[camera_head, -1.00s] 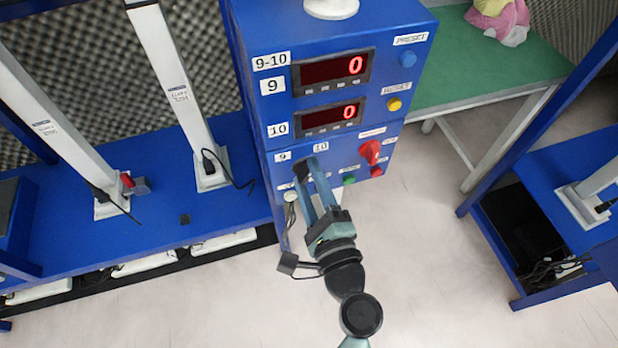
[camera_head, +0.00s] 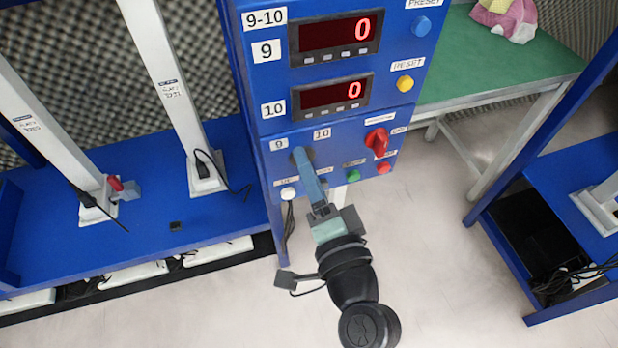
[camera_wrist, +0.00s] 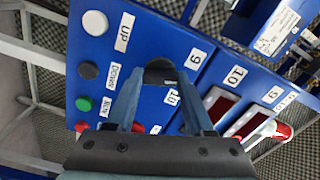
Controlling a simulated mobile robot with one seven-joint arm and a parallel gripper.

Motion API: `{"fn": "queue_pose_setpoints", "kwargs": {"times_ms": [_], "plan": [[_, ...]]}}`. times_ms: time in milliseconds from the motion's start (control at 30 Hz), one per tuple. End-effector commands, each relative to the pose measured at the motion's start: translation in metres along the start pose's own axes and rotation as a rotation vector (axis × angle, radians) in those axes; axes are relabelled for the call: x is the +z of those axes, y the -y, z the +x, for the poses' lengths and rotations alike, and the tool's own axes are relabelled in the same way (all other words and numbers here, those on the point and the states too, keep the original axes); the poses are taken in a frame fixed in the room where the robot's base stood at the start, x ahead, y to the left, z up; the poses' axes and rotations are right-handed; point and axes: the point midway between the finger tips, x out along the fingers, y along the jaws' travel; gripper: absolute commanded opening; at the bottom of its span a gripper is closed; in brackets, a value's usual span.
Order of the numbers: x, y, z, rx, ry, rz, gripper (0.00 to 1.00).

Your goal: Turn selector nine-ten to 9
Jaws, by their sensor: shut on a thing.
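The selector nine-ten is a dark round knob (camera_wrist: 160,72) between my fingers in the wrist view. The label 9 (camera_head: 279,144) is to its upper left and the label 10 (camera_head: 322,134) to its upper right in the head view. My gripper (camera_head: 301,156) is shut on the knob, its blue-grey fingers reaching up to the panel. The gripper also shows in the wrist view (camera_wrist: 160,78), with a finger on either side of the knob. In the head view the fingers hide most of the knob, and I cannot tell which label it points to.
The blue control box (camera_head: 350,85) has two red displays, both reading 0. A red rotary switch (camera_head: 377,142), a green button (camera_head: 352,175), a red button (camera_head: 383,168) and a white button (camera_head: 288,194) are close to my gripper. A green table (camera_head: 490,60) stands behind right.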

Motion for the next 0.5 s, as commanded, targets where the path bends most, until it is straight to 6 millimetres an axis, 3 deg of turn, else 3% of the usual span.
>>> {"fn": "queue_pose_setpoints", "kwargs": {"times_ms": [500], "plan": [[0.0003, -0.0017, -0.0002, 0.002, 0.002, -0.217, 0.00]]}}
